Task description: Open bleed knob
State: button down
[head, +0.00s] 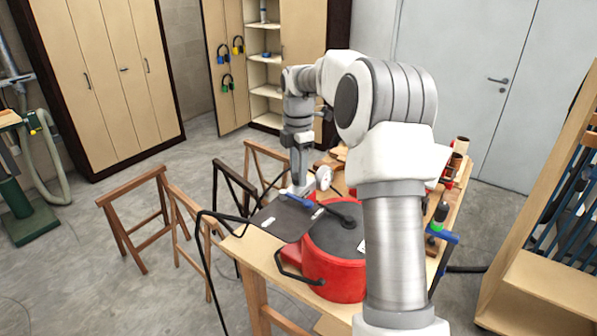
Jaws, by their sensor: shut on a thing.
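My gripper (299,187) points down over the workbench, beside a white round gauge (323,178). It is shut on a small part at the gauge fitting, which I take to be the bleed knob. The fingers hide the knob, so its shape and how far it is turned cannot be seen. A blue lever or handle (300,201) lies just below the fingertips. A red round pot (333,277) with a dark lid and a black hose fitting stands on the bench in front of the gripper. A dark flat sheet (281,218) lies left of the pot.
The wooden workbench (262,262) also holds a blue clamp (442,236) and copper-coloured tubes (461,146) at the right. Wooden trestles (130,190) stand left of it. A tall wooden rack (545,270) is close on the right. Open floor lies at the left.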

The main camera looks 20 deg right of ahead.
jog(key=n, duration=1.4)
jog(key=shift+n, duration=0.3)
dwell(0.4)
jog(key=shift+c, duration=2.2)
grip_release()
notch_tip(320, 180, up, 17)
jog(key=shift+r, duration=0.2)
